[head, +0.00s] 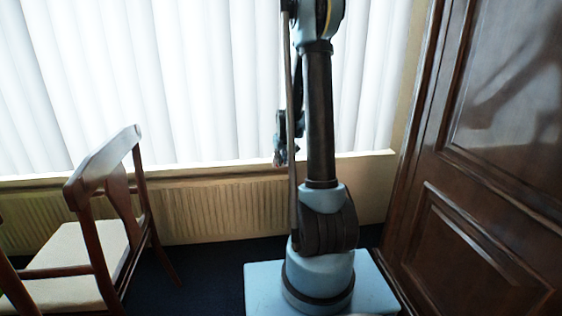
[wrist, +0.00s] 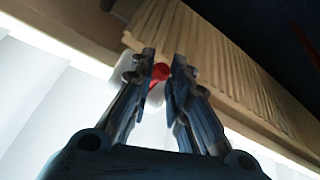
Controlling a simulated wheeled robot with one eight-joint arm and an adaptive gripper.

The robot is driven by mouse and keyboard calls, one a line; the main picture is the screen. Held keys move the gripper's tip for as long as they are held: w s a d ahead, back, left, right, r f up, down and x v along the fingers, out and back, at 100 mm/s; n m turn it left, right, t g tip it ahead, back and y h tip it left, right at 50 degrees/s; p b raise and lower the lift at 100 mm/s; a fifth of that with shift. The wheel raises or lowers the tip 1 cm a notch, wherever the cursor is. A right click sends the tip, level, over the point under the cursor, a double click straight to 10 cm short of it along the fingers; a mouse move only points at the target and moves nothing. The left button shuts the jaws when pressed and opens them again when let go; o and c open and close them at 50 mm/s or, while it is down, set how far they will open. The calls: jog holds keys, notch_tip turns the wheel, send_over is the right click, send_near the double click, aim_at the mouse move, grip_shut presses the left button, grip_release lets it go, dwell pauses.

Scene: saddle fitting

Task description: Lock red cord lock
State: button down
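My gripper (wrist: 165,62) points toward the wall below the window in the wrist view. Its two fingers are drawn close together with the red cord lock (wrist: 160,72) between them near the tips. The red piece is small and rounded, and fills most of the narrow gap; the fingers hide its sides. A pale, blurred shape (wrist: 126,70) shows behind the left finger; I cannot tell what it is. In the head view my gripper (head: 279,160) hangs small and dark beside my arm column, in front of the window sill. The cord lock cannot be made out there.
A wooden chair (head: 103,165) with a pale seat stands at the left. A ribbed radiator (head: 215,208) runs under the sill and white vertical blinds (head: 200,80). A dark panelled wooden door (head: 480,190) stands close on the right. Dark floor lies between chair and my base.

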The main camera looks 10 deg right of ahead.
jog(key=d+f+m+t+y, duration=0.1)
jog(key=d+f+m+y, duration=0.2)
jog(key=y, duration=0.9)
jog(key=shift+d+f+y, duration=0.4)
jog(key=shift+d+f, duration=0.45)
jog(key=shift+f, duration=0.2)
jog(key=c, duration=1.5)
grip_release()
jog(key=shift+f, duration=0.1)
jog(key=shift+c, duration=0.2)
